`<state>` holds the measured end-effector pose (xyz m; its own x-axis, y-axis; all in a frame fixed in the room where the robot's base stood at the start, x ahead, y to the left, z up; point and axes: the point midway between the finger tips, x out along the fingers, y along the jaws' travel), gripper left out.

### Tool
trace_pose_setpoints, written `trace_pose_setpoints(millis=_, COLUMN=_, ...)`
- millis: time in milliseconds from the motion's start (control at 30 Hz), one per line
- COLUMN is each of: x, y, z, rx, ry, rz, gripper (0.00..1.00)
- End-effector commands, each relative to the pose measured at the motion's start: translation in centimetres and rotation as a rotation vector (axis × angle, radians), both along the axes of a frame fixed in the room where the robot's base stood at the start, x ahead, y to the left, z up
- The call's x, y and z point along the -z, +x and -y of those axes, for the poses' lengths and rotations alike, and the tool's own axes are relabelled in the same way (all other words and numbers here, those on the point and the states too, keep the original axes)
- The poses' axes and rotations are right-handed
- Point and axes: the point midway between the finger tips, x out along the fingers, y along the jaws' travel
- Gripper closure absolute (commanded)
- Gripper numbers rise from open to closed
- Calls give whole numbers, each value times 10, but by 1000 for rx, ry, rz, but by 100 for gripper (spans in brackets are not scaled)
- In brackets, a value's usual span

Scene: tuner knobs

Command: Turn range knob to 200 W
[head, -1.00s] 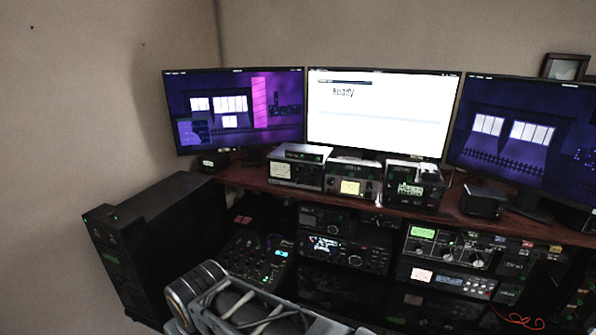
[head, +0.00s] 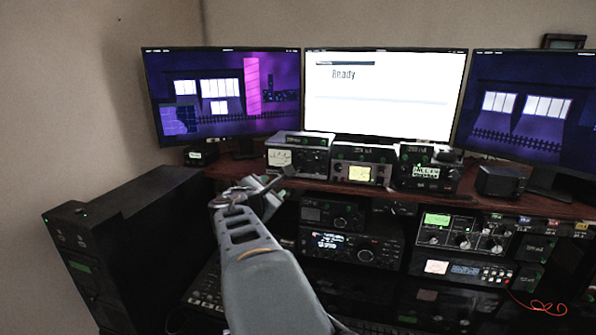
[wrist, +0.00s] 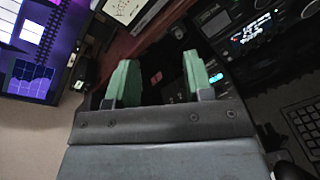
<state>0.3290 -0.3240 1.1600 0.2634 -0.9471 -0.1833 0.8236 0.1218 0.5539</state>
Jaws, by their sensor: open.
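Three small radio boxes stand on the wooden shelf: a left one with a pale meter (head: 298,154), a middle one with a yellow display (head: 361,167), and a right one (head: 428,169). A unit with a green display and several knobs (head: 462,236) sits below the shelf at right. Knob labels are too small to read, so I cannot tell which knob is the range knob. My gripper (head: 262,187) is raised in front of the shelf's left part, apart from the boxes. In the wrist view its green fingers (wrist: 158,78) are spread with nothing between them.
The shelf edge (head: 400,193) runs across in front of the boxes. Three monitors, the middle one (head: 384,95) reading "Ready", stand behind. A black cabinet (head: 125,235) is at left. A radio with a lit display (head: 350,246) is below the shelf.

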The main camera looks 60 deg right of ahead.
Motion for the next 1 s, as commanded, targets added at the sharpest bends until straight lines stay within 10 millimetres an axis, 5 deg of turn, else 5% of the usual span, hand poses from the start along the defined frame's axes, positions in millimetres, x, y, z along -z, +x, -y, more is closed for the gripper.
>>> trace_pose_setpoints(millis=333, x=-17, y=-7, z=41, rx=-20, ry=-260, rz=-314, gripper=52)
trace_pose_setpoints(millis=1000, x=-20, y=20, z=146, rx=-23, ry=-280, rz=-341, gripper=52)
